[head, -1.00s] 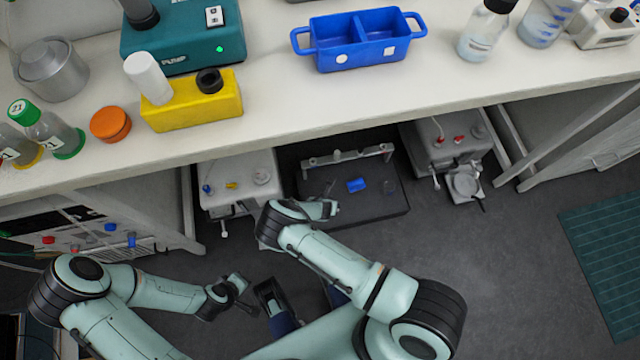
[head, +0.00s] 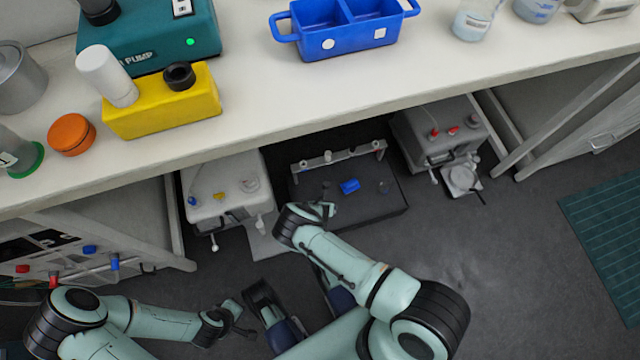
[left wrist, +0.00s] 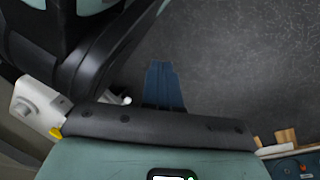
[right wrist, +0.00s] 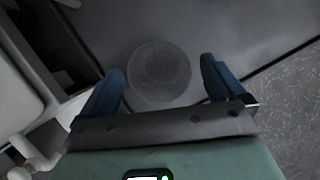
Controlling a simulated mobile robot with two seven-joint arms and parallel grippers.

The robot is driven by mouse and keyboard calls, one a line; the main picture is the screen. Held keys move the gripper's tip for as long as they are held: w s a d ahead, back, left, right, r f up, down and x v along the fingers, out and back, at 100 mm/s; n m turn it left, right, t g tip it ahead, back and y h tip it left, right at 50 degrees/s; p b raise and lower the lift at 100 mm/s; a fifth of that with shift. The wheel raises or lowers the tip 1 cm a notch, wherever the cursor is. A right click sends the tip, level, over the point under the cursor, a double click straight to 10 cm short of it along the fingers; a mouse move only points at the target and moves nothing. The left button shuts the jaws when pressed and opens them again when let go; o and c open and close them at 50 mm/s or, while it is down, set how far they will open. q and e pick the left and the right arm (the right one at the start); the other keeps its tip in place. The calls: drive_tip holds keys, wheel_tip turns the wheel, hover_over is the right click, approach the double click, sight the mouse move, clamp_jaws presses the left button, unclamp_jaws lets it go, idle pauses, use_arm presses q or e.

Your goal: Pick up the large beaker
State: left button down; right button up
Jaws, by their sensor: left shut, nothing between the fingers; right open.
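A clear, round glass vessel seen from above (right wrist: 160,74) lies between and beyond the fingers of my right gripper (right wrist: 163,82) in the right wrist view. It may be the large beaker, but its size is hard to judge. My right gripper is open, and in the head view (head: 326,210) it is at the front of a dark platform. A clear beaker with blue marks (head: 538,9) stands on the bench at the top right, cut by the picture's edge. My left gripper (head: 238,318) is low over the floor, shut and empty; its blue fingers (left wrist: 163,85) meet in the left wrist view.
The dark platform (head: 360,218) under the bench carries a blue item (head: 349,186). The bench edge runs above. A blue two-compartment tray (head: 345,35) and yellow block (head: 160,105) sit on the bench.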

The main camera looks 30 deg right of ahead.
drive_tip(key=shift+b+x, duration=0.35)
drive_tip(key=shift+x, duration=0.7)
drive_tip(key=c, duration=1)
use_arm(q)
drive_tip(key=shift+s+a+f+g, duration=0.1)
drive_tip(key=shift+s+f+g, duration=0.1)
drive_tip(key=shift+s+f, duration=0.25)
drive_tip(key=shift+s+a+f+g, duration=0.1)
drive_tip(key=shift+s+f+g, duration=0.15)
drive_tip(key=shift+s, duration=0.3)
use_arm(e)
drive_tip(key=shift+c, duration=0.2)
drive_tip(key=shift+r, duration=0.1)
